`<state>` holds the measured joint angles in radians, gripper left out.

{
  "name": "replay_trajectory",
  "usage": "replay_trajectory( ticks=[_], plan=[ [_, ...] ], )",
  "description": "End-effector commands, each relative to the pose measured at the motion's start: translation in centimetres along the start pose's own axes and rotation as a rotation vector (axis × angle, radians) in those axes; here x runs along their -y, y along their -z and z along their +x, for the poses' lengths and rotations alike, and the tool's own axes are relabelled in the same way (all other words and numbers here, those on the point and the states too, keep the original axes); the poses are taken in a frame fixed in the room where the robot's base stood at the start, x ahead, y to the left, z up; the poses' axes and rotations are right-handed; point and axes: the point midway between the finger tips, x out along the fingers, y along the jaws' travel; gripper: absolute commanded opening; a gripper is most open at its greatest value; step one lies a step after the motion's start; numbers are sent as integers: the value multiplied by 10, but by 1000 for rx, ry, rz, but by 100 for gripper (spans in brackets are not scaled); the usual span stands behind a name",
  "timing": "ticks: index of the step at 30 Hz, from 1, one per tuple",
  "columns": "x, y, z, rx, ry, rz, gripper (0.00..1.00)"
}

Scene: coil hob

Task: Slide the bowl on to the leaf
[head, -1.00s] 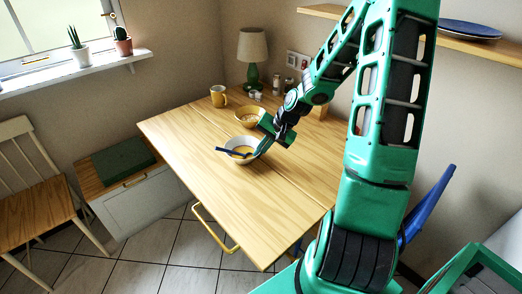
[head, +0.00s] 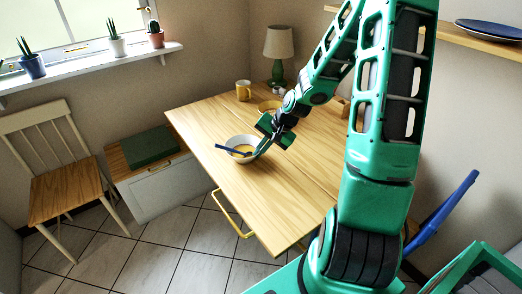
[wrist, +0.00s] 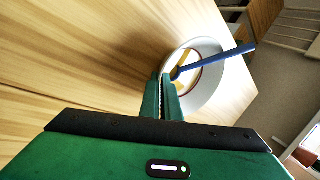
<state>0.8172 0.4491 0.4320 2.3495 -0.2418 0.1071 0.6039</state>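The white bowl (head: 232,142) holds yellow-orange food and a blue spoon (head: 222,149). It sits on the wooden table, left of the long seam, on the leaf side (head: 255,195) with the yellow pull bracket. In the wrist view the bowl (wrist: 211,88) stands close to the table's edge, with the spoon (wrist: 228,56) sticking out over that edge. My gripper (head: 262,150) is at the bowl's right rim. In the wrist view its two fingers (wrist: 162,90) are nearly together with the rim between them. The exact contact is partly hidden.
The yellow bracket (head: 232,218) juts below the leaf's edge. A bench (head: 150,185) and chair (head: 62,195) are to the left. The leaf's front is clear.

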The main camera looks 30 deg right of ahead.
Motion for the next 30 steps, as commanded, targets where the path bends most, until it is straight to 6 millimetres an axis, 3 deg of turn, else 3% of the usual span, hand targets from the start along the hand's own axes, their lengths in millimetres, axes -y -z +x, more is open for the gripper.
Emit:
replay_trajectory(
  ticks=[11, 12, 14, 23, 30],
  plan=[
    [1, -1, 0, -1, 2, 0, 0],
    [1, -1, 0, -1, 2, 0, 12],
    [1, -1, 0, -1, 1, 0, 25],
    [1, 0, 0, -1, 1, 1, 25],
    [7, -1, -15, -1, 1, -6, 25]
  ],
)
